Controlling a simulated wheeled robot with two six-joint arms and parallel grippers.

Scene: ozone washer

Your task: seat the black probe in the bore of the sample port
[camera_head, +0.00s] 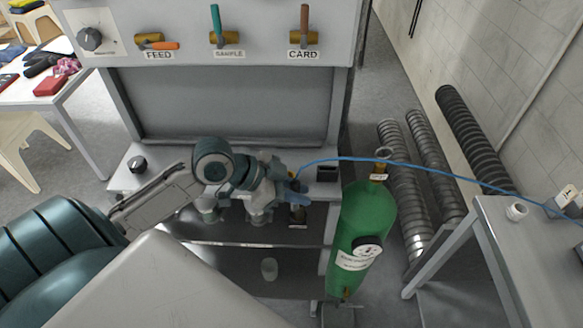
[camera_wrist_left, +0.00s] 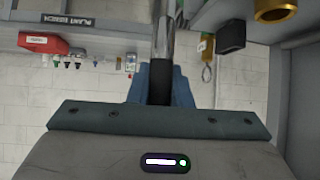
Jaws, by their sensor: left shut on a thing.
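My left gripper (camera_head: 308,192) has blue fingers and is at the front ledge of the grey washer cabinet. In the left wrist view the fingers (camera_wrist_left: 160,85) are shut on the black probe (camera_wrist_left: 160,82), whose shiny metal rod (camera_wrist_left: 164,35) extends away from them. In the head view the probe is largely hidden by the gripper. A brass ring (camera_wrist_left: 275,10) shows at the wrist view's upper right, apart from the probe; I cannot tell whether it is the sample port. A valve (camera_head: 224,37) with a green handle stands above the SAMPLE label. My right gripper is not in view.
A green gas cylinder (camera_head: 359,230) stands just right of the gripper. A blue hose (camera_head: 430,167) arches from the gripper area to a grey bench (camera_head: 545,245) at the right. FEED (camera_head: 150,40) and CARD (camera_head: 304,38) valves flank the SAMPLE valve. A knob (camera_head: 137,164) sits on the ledge.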

